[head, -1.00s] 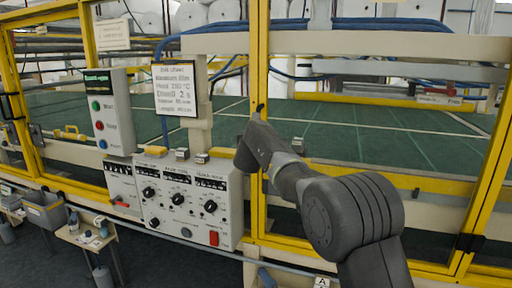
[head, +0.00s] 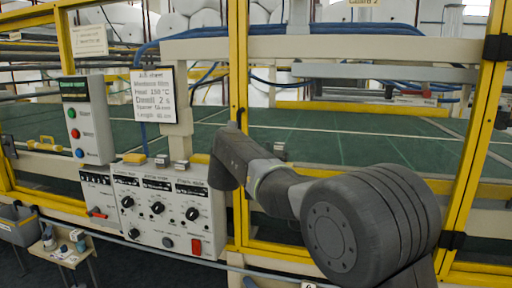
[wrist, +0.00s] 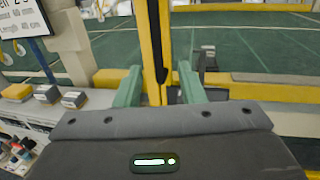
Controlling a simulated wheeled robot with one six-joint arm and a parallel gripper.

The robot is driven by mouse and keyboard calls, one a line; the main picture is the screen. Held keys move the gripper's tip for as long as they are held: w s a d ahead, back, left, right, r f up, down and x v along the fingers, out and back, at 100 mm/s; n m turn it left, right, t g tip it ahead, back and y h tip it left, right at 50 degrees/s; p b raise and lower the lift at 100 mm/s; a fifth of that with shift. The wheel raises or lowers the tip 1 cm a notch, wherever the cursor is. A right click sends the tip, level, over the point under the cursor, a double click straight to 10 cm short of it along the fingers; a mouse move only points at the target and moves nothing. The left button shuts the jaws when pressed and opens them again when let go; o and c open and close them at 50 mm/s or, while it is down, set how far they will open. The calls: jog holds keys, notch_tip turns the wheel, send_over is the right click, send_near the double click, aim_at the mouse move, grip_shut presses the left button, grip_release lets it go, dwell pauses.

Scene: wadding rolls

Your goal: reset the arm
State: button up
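My arm (head: 275,188) reaches from the lower right toward the machine's front, its far end beside the right edge of the control panel. In the wrist view my gripper (wrist: 160,84) shows two green fingers standing well apart. Nothing is held between them. A yellow upright post (wrist: 154,45) of the machine frame shows beyond the gap between the fingers; whether they touch it I cannot tell. In the head view the fingers are hidden by the wrist.
A control panel (head: 150,228) with knobs and a red switch is left of my wrist. A button box (head: 88,132) and a printed sign (head: 153,96) stand above it. Yellow frame posts (head: 238,70) front a green bed (head: 340,138). A grey bin (head: 17,225) is lower left.

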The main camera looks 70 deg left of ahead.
dwell(0.3)
jog(key=p+x, duration=0.5)
jog(key=x, duration=0.7)
jog(key=shift+a, duration=0.35)
jog(key=shift+w+a+p, duration=0.25)
jog(key=shift+a+p, duration=0.1)
jog(key=shift+a, duration=0.15)
